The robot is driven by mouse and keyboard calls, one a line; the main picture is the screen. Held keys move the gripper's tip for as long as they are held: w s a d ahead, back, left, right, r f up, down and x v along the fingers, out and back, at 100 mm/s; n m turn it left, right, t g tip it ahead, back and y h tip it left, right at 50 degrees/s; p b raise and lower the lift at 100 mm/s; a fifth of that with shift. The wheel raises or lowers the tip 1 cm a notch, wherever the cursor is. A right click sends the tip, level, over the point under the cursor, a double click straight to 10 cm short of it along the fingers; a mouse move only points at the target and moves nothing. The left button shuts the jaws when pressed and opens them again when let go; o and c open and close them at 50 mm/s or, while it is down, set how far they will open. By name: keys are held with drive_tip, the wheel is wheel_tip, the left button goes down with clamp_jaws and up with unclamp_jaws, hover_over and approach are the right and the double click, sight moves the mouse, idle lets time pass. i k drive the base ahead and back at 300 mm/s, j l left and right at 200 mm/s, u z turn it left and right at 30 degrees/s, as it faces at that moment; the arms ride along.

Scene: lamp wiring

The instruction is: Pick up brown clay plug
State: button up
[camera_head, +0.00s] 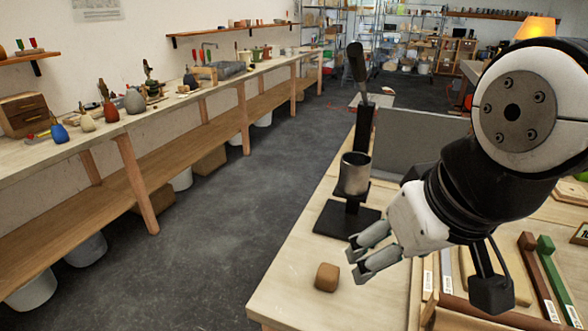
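The brown clay plug (327,277), a small block with rounded edges, sits on the light wooden table (284,293) near its left edge. My gripper (353,266) is just to the right of the plug in the picture, with its two grey fingers pointing left and down towards it. The fingers are apart with a gap between them, and nothing shows in the gap. Whether the fingertips touch the plug or hang above the table cannot be told from this one view.
A metal cup (354,174) sits in a black stand (345,220) close behind my gripper. Tools with green and red ends (545,278) lie at the right. A grey panel (415,140) stands behind. The table's left strip is mostly clear. A long workbench (160,110) lines the left wall.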

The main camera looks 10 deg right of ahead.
sight(327, 277)
drive_tip(key=k+j, duration=0.15)
drive_tip(key=j, duration=0.2)
drive_tip(key=k+j, duration=0.15)
drive_tip(key=j, duration=0.2)
drive_tip(key=k+j, duration=0.35)
drive_tip(key=j, duration=0.3)
drive_tip(key=z, duration=0.05)
